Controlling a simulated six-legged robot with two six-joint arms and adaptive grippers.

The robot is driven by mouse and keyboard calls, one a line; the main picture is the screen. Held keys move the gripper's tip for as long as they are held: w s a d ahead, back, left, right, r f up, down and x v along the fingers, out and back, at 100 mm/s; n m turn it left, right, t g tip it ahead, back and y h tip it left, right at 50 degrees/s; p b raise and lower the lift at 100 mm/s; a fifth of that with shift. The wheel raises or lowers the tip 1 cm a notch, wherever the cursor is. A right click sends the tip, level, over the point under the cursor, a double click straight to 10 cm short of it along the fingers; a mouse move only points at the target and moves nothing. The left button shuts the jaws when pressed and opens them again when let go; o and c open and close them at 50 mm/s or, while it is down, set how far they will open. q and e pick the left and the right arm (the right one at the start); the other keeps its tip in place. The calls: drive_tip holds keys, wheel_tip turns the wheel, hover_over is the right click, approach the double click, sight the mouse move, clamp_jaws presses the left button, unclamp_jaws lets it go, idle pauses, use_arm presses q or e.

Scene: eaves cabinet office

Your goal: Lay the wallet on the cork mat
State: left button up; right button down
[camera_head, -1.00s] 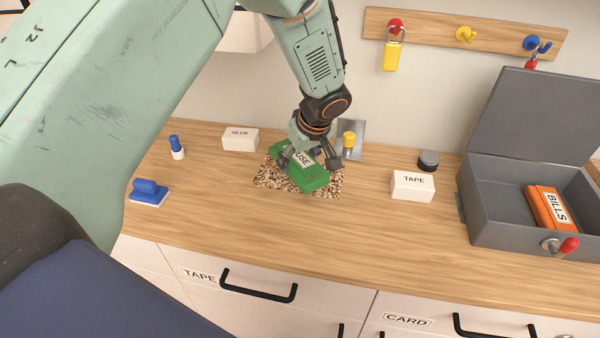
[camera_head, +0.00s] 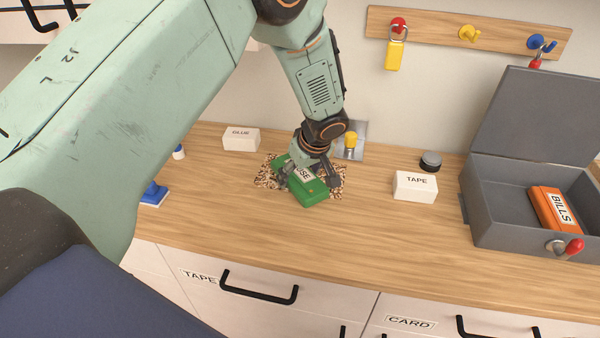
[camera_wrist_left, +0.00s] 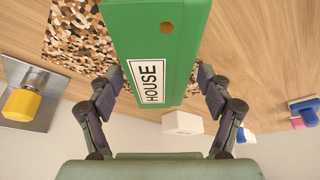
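The speckled brown cork mat (camera_head: 269,180) lies on the wooden counter, partly hidden under the wallet and gripper. The wallet's near end reaches past the mat's front edge in the head view. I cannot tell whether the wallet touches the mat. My right gripper is not in view.
Behind the mat is a metal plate with a yellow knob (camera_head: 350,139). A GLUE box (camera_head: 241,139) stands left, a TAPE box (camera_head: 415,186) right. An open grey cash box (camera_head: 505,212) holds an orange BILLS item (camera_head: 548,205). The counter's front is clear.

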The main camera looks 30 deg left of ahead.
use_arm(q)
drive_tip(key=shift+o, duration=0.4)
drive_tip(key=shift+r, duration=0.35)
drive_tip(key=p+v, duration=0.2)
drive_tip(key=v, duration=0.9)
drive_tip(key=shift+r, duration=0.2)
